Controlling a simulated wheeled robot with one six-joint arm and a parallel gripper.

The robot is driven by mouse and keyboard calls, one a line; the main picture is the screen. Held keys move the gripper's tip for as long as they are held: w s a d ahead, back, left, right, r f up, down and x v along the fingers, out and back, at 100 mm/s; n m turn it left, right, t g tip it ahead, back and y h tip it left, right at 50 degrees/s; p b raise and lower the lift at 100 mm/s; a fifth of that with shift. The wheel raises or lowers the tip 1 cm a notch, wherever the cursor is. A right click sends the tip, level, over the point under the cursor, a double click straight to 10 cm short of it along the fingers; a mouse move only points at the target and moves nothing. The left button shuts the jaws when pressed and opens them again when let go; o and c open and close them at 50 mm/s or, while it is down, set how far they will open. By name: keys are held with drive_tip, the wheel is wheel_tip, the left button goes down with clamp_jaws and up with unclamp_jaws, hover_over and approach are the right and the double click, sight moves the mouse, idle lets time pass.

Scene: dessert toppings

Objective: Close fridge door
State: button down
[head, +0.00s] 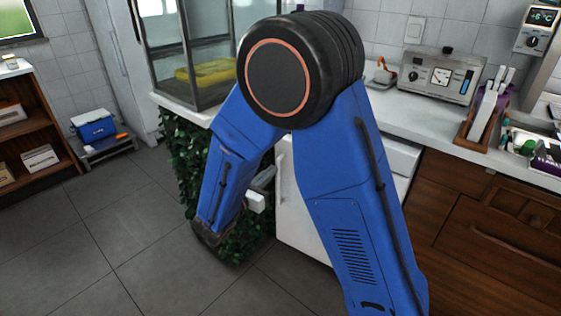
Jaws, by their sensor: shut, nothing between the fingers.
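A white fridge (303,222) stands under the counter, mostly hidden behind my blue arm. Part of its white front shows between the two arm links, and another white part shows to the right of the arm. How far its door stands open cannot be told. My gripper (261,191) is low, just left of the white front, partly covered by my forearm. It is shut and empty. Whether it touches the door cannot be told.
A green leafy plant (247,236) stands close behind my forearm. A glass case (186,48) and a grey appliance (437,73) stand on the white counter. A blue cooler box (94,124) sits at the left. The tiled floor (120,230) at front left is clear.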

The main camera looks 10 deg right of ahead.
drive_tip(key=x, duration=1.3)
drive_tip(key=shift+w, duration=0.2)
drive_tip(key=shift+d, duration=0.15)
drive_tip(key=w+d+m+g+h, duration=0.1)
drive_tip(key=w+d, duration=0.1)
drive_tip(key=w+d+m+g, duration=0.1)
drive_tip(key=w, duration=0.1)
drive_tip(key=shift+w+d+r+h, duration=0.15)
drive_tip(key=shift+d+h, duration=0.25)
drive_tip(key=shift+a, duration=0.1)
